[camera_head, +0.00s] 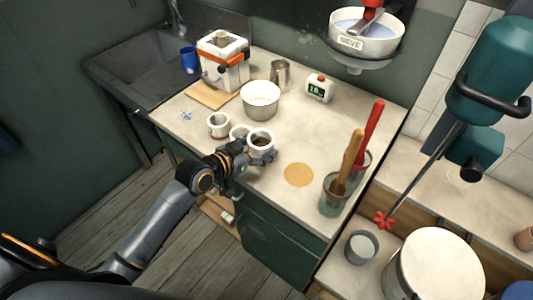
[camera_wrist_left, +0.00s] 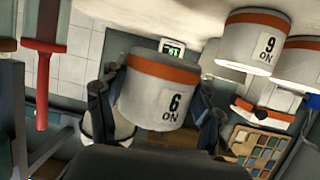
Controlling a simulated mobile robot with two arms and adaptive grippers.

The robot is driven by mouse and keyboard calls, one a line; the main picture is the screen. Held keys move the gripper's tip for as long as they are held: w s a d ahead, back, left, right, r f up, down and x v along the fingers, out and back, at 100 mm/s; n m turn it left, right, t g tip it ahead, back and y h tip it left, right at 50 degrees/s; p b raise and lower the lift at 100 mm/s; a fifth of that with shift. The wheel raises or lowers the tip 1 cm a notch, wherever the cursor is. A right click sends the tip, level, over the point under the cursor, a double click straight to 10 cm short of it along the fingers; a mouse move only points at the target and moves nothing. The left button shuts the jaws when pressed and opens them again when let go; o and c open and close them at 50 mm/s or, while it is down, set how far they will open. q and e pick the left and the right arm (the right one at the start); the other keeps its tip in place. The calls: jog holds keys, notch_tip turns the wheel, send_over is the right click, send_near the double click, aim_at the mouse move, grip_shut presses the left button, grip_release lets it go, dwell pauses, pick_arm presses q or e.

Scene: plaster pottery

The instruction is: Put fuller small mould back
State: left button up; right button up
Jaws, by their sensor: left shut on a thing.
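Three small white moulds with orange bands stand close together near the counter's front edge: a left one (camera_head: 218,131), a middle one (camera_head: 237,131) partly hidden, and a right one (camera_head: 260,134) with dark contents. My left gripper (camera_head: 261,156) is shut around the right mould. The left wrist view, upside down, shows this held mould (camera_wrist_left: 155,95) between the fingers, its label picturing as "6 ON". A neighbouring mould (camera_wrist_left: 245,48) pictures as "9 ON", with another at the edge. I cannot tell whether the held mould touches the counter, or compare fill levels. My right gripper is out of view.
A tan round mat (camera_head: 298,174) lies bare right of the gripper. Behind stand a pale bucket (camera_head: 260,108), metal cup (camera_head: 281,76), timer (camera_head: 319,88) and strapped white block (camera_head: 222,72). A jar (camera_head: 333,198) with upright paddles stands near the right edge.

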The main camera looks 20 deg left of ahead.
pick_arm(q)
jog(key=w+f, duration=0.1)
jog(key=f, duration=0.1)
jog(key=w+d+f, duration=0.1)
jog(key=w+f, duration=0.1)
jog(key=shift+w+f, duration=0.15)
jog(key=shift+f, duration=0.1)
notch_tip(320, 180, down, 3)
jog(key=shift+w+a+f+p, duration=0.1)
jog(key=shift+w+f+p, duration=0.05)
jog(key=shift+p, duration=0.25)
jog(key=o, duration=1.4)
jog(key=shift+c, duration=0.2)
jog(key=b+v, duration=0.1)
jog(key=v, duration=1.1)
